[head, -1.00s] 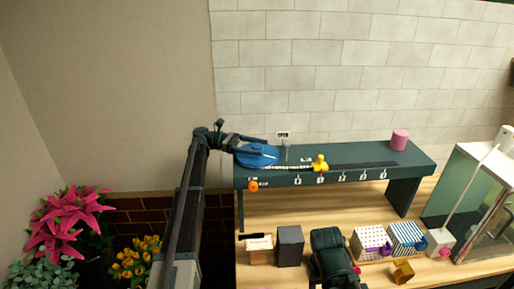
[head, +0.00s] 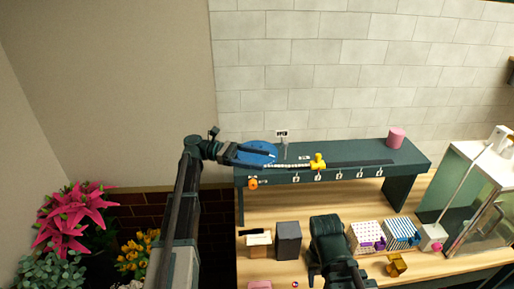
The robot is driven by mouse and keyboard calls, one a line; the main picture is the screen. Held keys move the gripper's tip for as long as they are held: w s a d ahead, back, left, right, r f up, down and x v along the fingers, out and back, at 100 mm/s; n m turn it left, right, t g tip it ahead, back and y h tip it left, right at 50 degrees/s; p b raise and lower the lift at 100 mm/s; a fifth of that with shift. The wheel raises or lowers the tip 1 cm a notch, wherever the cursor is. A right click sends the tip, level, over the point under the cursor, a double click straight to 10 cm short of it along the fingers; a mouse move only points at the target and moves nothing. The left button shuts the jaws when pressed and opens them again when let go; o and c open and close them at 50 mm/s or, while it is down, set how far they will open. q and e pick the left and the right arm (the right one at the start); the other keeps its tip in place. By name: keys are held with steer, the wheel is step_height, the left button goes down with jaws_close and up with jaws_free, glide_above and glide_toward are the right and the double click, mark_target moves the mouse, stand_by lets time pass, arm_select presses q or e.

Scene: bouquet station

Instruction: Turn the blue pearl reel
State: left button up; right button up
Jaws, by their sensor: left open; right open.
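The blue pearl reel (head: 262,149) lies flat at the left end of the dark green raised shelf. A string of pale pearls (head: 290,166) runs from it to the right, to a yellow piece (head: 318,161) on the shelf. My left gripper (head: 250,153) is open at the left side of the reel, its fingers at the reel's edge. I cannot tell whether they touch it. My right gripper (head: 314,268) is low over the table in front of the shelf; its fingers are mostly hidden by its own arm.
The shelf (head: 408,160) carries a pink cylinder (head: 396,138) at its right. Below stand a dark box (head: 288,240), a dotted box (head: 367,237), a striped box (head: 402,234) and a gold block (head: 397,265). A glass case (head: 466,205) stands right.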

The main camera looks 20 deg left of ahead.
arm_select(q)
steer(key=shift+s+d+r, duration=0.1)
steer(key=shift+s+d, duration=0.15)
steer(key=shift+s, duration=0.7)
